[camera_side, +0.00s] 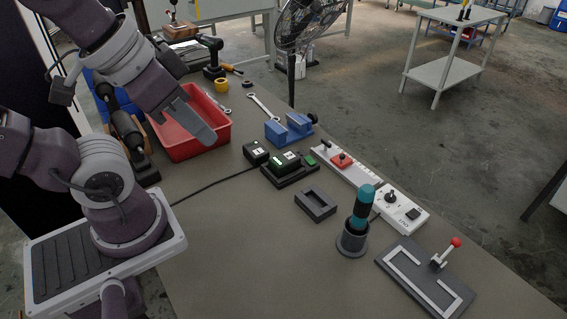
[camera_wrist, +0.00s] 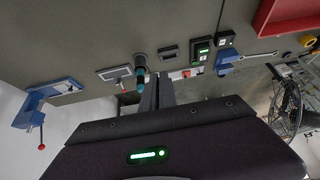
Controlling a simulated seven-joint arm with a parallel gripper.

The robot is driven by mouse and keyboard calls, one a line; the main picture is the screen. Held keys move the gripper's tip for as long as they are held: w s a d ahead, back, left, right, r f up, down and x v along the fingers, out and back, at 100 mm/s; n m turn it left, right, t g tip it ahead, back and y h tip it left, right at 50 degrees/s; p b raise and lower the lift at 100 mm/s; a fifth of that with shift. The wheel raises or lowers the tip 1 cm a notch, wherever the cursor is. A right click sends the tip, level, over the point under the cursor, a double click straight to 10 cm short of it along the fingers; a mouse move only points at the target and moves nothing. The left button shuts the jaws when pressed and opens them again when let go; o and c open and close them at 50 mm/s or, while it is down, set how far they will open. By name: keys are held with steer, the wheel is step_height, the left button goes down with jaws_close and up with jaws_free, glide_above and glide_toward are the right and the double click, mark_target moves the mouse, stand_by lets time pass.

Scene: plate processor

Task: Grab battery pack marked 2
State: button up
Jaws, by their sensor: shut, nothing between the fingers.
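Two dark battery packs show in the side view. One pack (camera_side: 256,151) with a small white label stands on the table beside the charger (camera_side: 298,176). The other pack (camera_side: 286,161), with a pale label and green light, sits in the charger. Which one bears the 2 is too small to read. In the wrist view the loose pack (camera_wrist: 225,39) and the pack in the charger (camera_wrist: 201,51) lie far ahead, right of centre. My gripper (camera_side: 207,136) is shut and empty above the red bin, left of both packs; its fingers (camera_wrist: 156,92) also show in the wrist view.
The red bin (camera_side: 220,141) stands beneath my gripper. A blue vise (camera_side: 289,129) and a power strip (camera_side: 344,165) lie behind the charger. An empty grey tray (camera_side: 316,205), a teal-handled tool (camera_side: 362,206) in a holder and a red-knobbed fixture (camera_side: 425,281) are to the right. The front table is clear.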

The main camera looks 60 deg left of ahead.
steer(key=o, duration=1.6)
steer(key=m+t+y, duration=0.2)
steer(key=t, duration=0.1)
glide_above(281, 159)
steer(key=s+d, duration=0.1)
steer(key=s, duration=0.1)
step_height(281, 159, down, 20)
steer(key=shift+n+t+h, duration=0.4)
steer(key=shift+t+h, duration=0.4)
steer(key=shift+t, duration=0.1)
steer(key=f, duration=0.5)
steer(key=s+a+f, duration=0.1)
steer(key=f, duration=0.1)
steer(key=shift+f, duration=0.15)
steer(key=f, duration=0.1)
steer(key=s+f+t, duration=0.1)
steer(key=f+n, duration=0.1)
steer(key=shift+s+d+f+t, duration=0.15)
steer(key=shift+s+d+t, duration=0.1)
steer(key=shift+s+t, duration=0.15)
steer(key=x, duration=0.7)
steer(key=shift+a, duration=0.1)
